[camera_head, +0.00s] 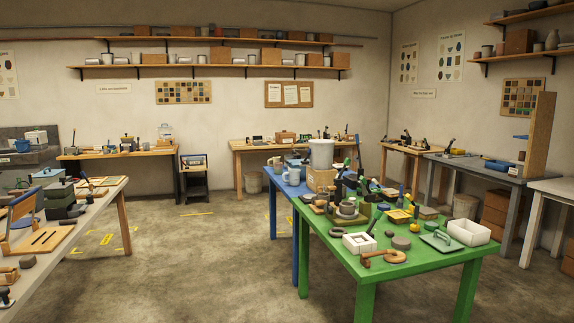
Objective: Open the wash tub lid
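I cannot tell for sure which container is the wash tub. A pale round bucket (321,154) stands upright on a cardboard box (320,180) at the blue table, and its top looks covered. A small clear container (165,132) stands on the back left wooden table. A grey boxy container (47,177) sits on the left table. A small blue tub (22,145) is by the grey counter at far left. All are too small to make out a lid clearly. Neither of my grippers is in view.
The green table (425,262) in front right is crowded with pottery tools, a white box (469,232) and a wooden mallet (383,257). The left table (75,232) holds boxes and wooden boards. Open concrete floor (200,260) lies between them, with yellow markings.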

